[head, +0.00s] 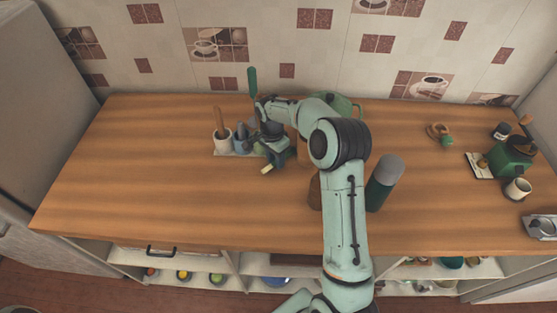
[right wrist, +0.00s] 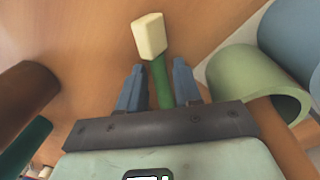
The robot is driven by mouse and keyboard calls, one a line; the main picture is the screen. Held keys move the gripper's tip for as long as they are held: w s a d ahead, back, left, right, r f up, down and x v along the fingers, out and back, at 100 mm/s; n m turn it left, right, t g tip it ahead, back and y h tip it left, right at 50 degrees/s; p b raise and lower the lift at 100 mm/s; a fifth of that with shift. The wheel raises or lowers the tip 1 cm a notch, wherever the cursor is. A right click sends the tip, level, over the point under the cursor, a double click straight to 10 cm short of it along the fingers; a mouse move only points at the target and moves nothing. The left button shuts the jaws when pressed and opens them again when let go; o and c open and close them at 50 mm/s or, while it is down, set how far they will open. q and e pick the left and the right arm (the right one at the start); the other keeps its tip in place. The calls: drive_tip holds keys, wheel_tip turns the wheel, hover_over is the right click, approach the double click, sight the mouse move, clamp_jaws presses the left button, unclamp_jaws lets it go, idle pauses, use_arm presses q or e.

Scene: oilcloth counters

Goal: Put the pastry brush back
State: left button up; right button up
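The pastry brush has a green handle and a cream head (head: 266,170). In the right wrist view the brush (right wrist: 151,38) lies between the two blue fingers of my right gripper (right wrist: 159,72), which looks shut on the handle. In the head view this gripper (head: 272,150) is at the back left of the counter, just right of the utensil holder. The holder has a pale base (head: 226,152) with a white cup (head: 222,142) and a blue-grey cup (head: 240,136). The wrist partly hides it. My left gripper is out of view.
A wooden handle (head: 218,118) stands in the white cup. A green-and-grey bottle (head: 384,183) and a brown object (head: 315,190) flank my forearm. A green pot (head: 347,103) is behind it. A green grinder (head: 511,155) and mug (head: 518,188) stand right. The counter's left is clear.

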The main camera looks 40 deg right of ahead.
clamp_jaws()
drive_tip(key=shift+r, duration=0.1)
